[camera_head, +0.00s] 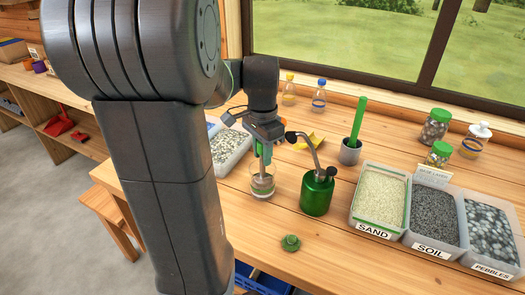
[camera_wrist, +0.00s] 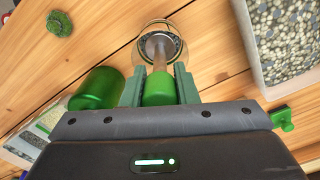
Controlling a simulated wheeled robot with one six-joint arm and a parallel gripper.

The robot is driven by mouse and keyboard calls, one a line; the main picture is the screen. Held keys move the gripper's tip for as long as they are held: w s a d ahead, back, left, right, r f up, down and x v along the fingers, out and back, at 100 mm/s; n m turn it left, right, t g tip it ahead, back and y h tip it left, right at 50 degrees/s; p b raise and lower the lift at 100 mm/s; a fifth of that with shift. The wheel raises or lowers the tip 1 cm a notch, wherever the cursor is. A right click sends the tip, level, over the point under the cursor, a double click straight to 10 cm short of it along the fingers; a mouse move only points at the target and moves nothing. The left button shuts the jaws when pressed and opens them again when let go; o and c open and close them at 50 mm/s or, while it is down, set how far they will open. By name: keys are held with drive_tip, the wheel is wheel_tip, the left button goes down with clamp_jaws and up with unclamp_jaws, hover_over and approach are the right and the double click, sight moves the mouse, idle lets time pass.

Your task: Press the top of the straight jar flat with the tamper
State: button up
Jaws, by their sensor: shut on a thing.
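My gripper (camera_head: 264,150) is shut on the green handle of the tamper (camera_wrist: 159,88). It holds the tamper upright, with the metal shaft and head pointing down into the straight jar (camera_head: 262,186). The clear glass jar also shows in the wrist view (camera_wrist: 181,45), around the tamper's end. A layer of material lies in the lower part of the jar. I cannot tell whether the tamper's head touches that layer.
Bins of sand (camera_head: 379,197), soil (camera_head: 434,216) and pebbles (camera_head: 490,231) stand further right. A pebble tray (camera_wrist: 247,48) is behind left. A small green item (camera_head: 290,242) lies near the front edge.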

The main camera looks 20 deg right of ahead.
drive_tip(key=shift+f, duration=0.15)
idle(0.3)
drive_tip(key=shift+s+f, duration=0.1)
drive_tip(key=shift+f, duration=0.05)
idle(0.6)
wheel_tip(320, 180, up, 10)
drive_tip(key=p, duration=0.9)
drive_tip(key=shift+f, duration=0.1)
